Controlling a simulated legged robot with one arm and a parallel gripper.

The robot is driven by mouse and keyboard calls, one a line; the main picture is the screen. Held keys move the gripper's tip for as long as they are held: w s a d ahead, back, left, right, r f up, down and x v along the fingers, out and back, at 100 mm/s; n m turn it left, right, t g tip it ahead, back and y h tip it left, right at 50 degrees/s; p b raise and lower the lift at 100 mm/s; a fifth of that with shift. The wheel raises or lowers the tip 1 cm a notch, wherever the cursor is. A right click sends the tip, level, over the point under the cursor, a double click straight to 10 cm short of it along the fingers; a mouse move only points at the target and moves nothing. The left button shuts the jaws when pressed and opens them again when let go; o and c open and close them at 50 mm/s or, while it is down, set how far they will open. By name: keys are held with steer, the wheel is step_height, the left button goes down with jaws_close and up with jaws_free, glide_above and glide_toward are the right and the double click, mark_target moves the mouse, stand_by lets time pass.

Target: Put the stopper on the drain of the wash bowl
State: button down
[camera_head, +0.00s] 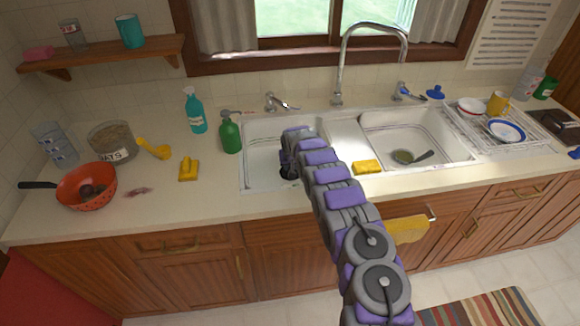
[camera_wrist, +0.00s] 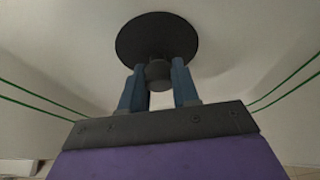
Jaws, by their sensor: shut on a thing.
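The stopper (camera_wrist: 156,38) is a dark round disc with a short knob. In the wrist view my gripper (camera_wrist: 159,80) has its two blue fingers shut on that knob, with the disc beyond the fingertips. In the head view my gripper (camera_head: 289,166) reaches down into the left basin (camera_head: 258,172) of the white double sink, which has a dark line around its wall. The wrist view shows the basin's pale inside with green lines at both sides. The drain is not seen; the disc and my arm cover the middle of the basin.
A yellow sponge (camera_head: 367,167) lies on the sink's front edge, close right of my arm. A tall faucet (camera_head: 339,75) rises behind. A green bottle (camera_head: 230,134) stands left of the left basin.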

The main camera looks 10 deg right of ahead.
steer(key=c, duration=1.3)
jaws_free()
steer(key=shift+f, duration=0.1)
steer(key=o, duration=0.5)
steer(key=shift+a, duration=0.35)
steer(key=shift+d, duration=0.1)
